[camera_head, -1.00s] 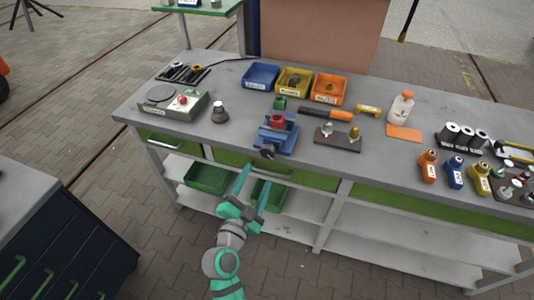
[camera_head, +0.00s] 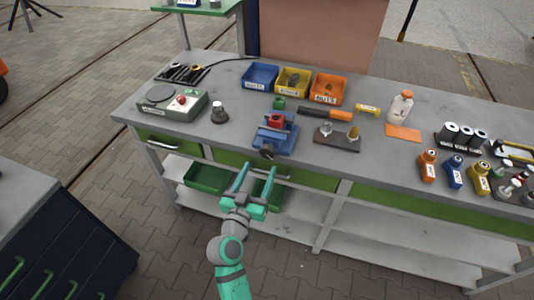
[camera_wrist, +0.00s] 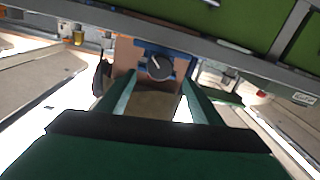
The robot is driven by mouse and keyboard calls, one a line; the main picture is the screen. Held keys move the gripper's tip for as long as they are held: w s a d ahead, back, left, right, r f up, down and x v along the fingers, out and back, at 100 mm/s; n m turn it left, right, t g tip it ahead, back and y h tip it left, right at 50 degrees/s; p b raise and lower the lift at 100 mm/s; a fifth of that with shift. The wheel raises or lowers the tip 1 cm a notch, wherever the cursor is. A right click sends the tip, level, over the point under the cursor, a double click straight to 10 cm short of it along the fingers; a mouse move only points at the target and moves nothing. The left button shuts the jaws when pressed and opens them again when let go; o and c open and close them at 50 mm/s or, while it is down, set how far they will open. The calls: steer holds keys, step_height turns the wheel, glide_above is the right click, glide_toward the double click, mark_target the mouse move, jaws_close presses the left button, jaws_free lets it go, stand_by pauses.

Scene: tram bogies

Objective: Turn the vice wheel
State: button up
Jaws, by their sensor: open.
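The vice (camera_head: 275,133) is blue with a red part on top and sits at the front edge of the grey workbench. Its dark round wheel (camera_head: 267,152) faces the front, at the bench edge. The wheel also shows in the wrist view (camera_wrist: 159,67), with a pale line on its face. My gripper (camera_head: 256,170) is open and empty, just below and in front of the wheel. In the wrist view the two fingers (camera_wrist: 155,95) point toward the wheel, which lies between and beyond their tips. No contact shows.
The workbench (camera_head: 230,150) has green drawers and a lower shelf with green bins (camera_head: 208,178) behind my gripper. Blue, yellow and orange bins (camera_head: 293,81) stand behind the vice. A dark cabinet (camera_head: 60,240) stands at the left. The paved floor in front is clear.

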mark_target(266, 155)
steer(key=x, duration=0.8)
steer(key=shift+w+d, duration=0.1)
steer(key=shift+w, duration=0.2)
steer(key=c, duration=1.1)
steer(key=shift+o, duration=0.2)
steer(key=shift+m, duration=0.3)
steer(key=m, duration=0.5)
steer(key=shift+m, duration=0.3)
steer(key=m, duration=0.5)
steer(key=shift+m, duration=0.4)
